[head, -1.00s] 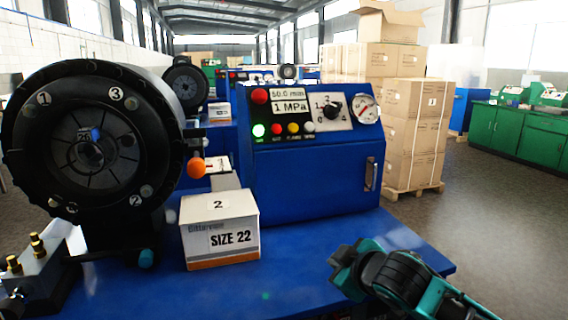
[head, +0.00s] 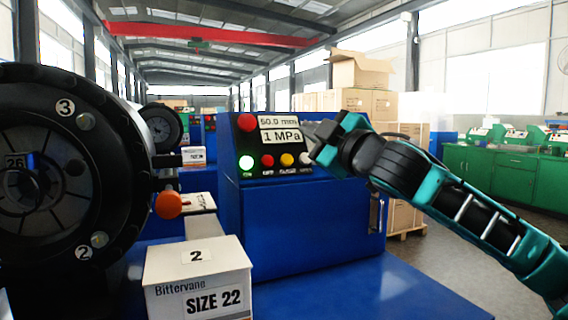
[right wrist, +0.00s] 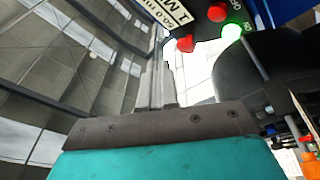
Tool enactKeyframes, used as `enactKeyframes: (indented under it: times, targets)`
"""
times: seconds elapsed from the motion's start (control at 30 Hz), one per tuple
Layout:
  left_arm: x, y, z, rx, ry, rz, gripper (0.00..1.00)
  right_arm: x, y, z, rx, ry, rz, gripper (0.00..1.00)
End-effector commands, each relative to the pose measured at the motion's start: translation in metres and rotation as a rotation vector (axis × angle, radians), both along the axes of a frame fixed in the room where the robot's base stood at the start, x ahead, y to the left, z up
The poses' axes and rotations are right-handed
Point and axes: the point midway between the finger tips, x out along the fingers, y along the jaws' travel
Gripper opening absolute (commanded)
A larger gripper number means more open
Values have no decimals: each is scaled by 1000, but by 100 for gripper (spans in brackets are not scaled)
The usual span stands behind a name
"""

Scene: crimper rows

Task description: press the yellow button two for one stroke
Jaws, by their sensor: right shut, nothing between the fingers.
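The yellow button (head: 287,160) is on the control panel of the blue crimper (head: 300,215) in the head view. It sits between a red button (head: 267,160) and a white button at the right, partly covered by my gripper. My right gripper (head: 313,132) is shut and empty, raised in front of the panel, just right of and above the yellow button. Whether it touches the panel cannot be told. In the right wrist view the closed fingers (right wrist: 163,85) point toward the panel; the yellow button cannot be made out there. My left gripper is out of view.
My right gripper and arm hide the dial and gauge. The crimper's round black head (head: 60,170) and a SIZE 22 box (head: 197,280) stand left. The blue tabletop (head: 390,290) is clear at right.

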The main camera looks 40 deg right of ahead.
Motion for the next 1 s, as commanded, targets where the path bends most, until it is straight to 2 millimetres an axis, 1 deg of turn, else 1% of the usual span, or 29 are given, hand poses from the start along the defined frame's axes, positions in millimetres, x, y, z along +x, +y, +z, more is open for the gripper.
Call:
enactKeyframes:
  times: [0.33, 0.47, 0.57, 0.67, 0.8, 0.9, 1.0]
  targets:
    - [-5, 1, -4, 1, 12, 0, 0, 3, -2, -3, 1, 3, -3, 0]
    - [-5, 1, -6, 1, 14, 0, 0, 13, -4, -9, 0, 4, -4, 0]
    - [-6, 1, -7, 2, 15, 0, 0, 23, -8, -17, -2, 6, -4, 0]
    - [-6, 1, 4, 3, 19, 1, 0, 31, -13, -17, 6, 1, -6, 0]
    - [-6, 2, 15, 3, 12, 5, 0, 43, -16, -26, 6, 2, -6, 0]
    - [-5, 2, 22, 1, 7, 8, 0, 51, -18, -32, 4, 1, -4, 0]
    - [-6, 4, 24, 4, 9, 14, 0, 59, -22, -38, 7, 0, -5, 0]
